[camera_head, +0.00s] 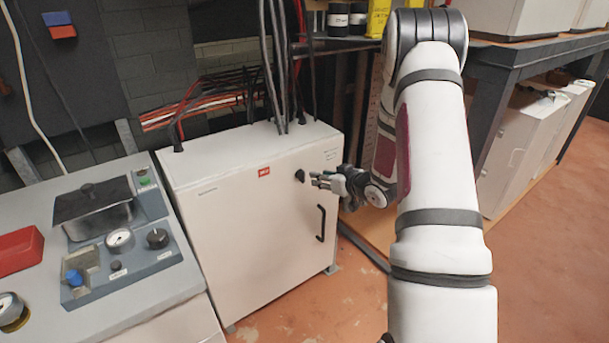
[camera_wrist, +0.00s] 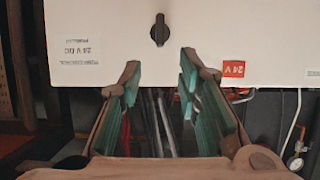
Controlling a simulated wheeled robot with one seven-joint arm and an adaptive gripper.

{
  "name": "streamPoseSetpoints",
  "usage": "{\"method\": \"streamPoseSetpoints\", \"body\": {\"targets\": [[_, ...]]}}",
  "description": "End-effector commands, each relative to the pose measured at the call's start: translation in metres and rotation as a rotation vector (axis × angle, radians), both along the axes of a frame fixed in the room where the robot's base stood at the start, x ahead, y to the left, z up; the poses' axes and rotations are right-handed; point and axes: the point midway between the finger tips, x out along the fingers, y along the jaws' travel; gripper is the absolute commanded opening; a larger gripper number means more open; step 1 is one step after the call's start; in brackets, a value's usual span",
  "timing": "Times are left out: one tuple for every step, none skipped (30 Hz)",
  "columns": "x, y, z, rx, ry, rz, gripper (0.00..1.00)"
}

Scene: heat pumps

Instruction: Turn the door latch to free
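A white cabinet (camera_head: 240,215) stands in the middle of the head view, with a black door latch (camera_head: 299,175) near the upper right of its front. In the wrist view the latch (camera_wrist: 160,30) is a dark knob with its bar in line with the picture's vertical, on the white door (camera_wrist: 120,25). My gripper (camera_head: 318,180) is close to the latch, to its right in the head view. In the wrist view my gripper (camera_wrist: 158,78) has its two green-padded fingers spread apart with nothing between them. The latch lies beyond the fingertips, apart from them.
A black handle (camera_head: 321,223) is on the door below the latch. Black cables (camera_head: 280,70) rise from the cabinet top. A grey bench with a gauge panel (camera_head: 120,240) stands left. A shelf rack (camera_head: 490,90) is right. Red floor (camera_head: 550,260) is clear at right.

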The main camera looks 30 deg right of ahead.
Motion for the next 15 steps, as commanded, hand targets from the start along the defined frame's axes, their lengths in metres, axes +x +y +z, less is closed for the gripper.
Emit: {"method": "streamPoseSetpoints", "body": {"targets": [[0.011, 0.002, -0.006, -0.001, 0.000, 0.004, 0.31], [0.016, 0.002, -0.008, 0.000, -0.001, 0.003, 0.31], [0.024, 0.002, -0.011, 0.000, -0.001, 0.002, 0.31], [0.029, 0.002, -0.013, 0.000, 0.000, 0.003, 0.31], [0.035, 0.003, -0.016, 0.000, 0.000, 0.003, 0.31], [0.042, 0.003, -0.018, 0.000, -0.001, 0.003, 0.31], [0.047, 0.003, -0.020, 0.000, -0.001, 0.002, 0.31], [0.052, 0.003, -0.022, 0.000, 0.000, 0.002, 0.31], [0.058, 0.003, -0.025, 0.000, 0.000, 0.002, 0.31], [0.063, 0.003, -0.027, 0.000, -0.001, 0.002, 0.31], [0.067, 0.003, -0.028, -0.001, -0.001, 0.001, 0.31], [0.071, 0.003, -0.030, 0.000, 0.000, 0.001, 0.31], [0.075, 0.003, -0.032, 0.000, 0.000, 0.001, 0.31], [0.078, 0.004, -0.033, 0.000, 0.001, 0.001, 0.31], [0.081, 0.004, -0.034, 0.000, 0.001, 0.001, 0.31]]}}
